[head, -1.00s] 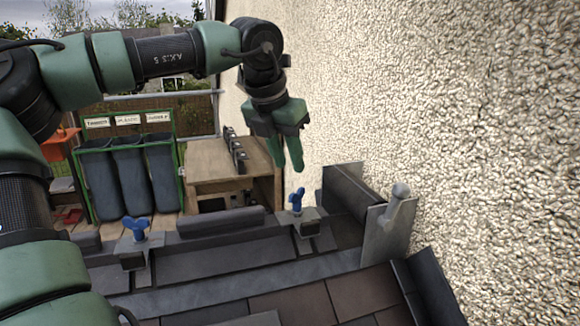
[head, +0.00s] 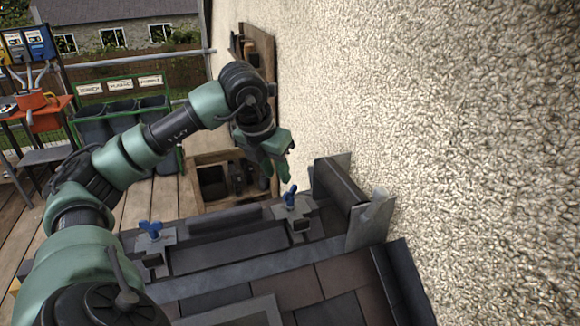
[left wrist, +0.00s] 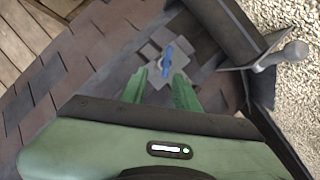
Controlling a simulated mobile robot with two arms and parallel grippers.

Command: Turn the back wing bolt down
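Two blue wing bolts stand on grey metal brackets along the roof's top edge. One wing bolt (head: 290,196) is near the rendered wall, and the other wing bolt (head: 151,230) is further left. My left gripper (head: 280,175) points down just above the bolt by the wall. In the left wrist view the two green fingers of my left gripper (left wrist: 160,75) are spread apart and empty. A blue wing bolt (left wrist: 167,56) shows beyond the fingertips, roughly in line with the gap. I cannot tell how high the fingers are above it. My right gripper is not in view.
The rough wall (head: 480,150) rises close on the right. A dark ridge piece (head: 338,188) and an upright grey metal plate (head: 368,222) stand beside the nearer-wall bolt.

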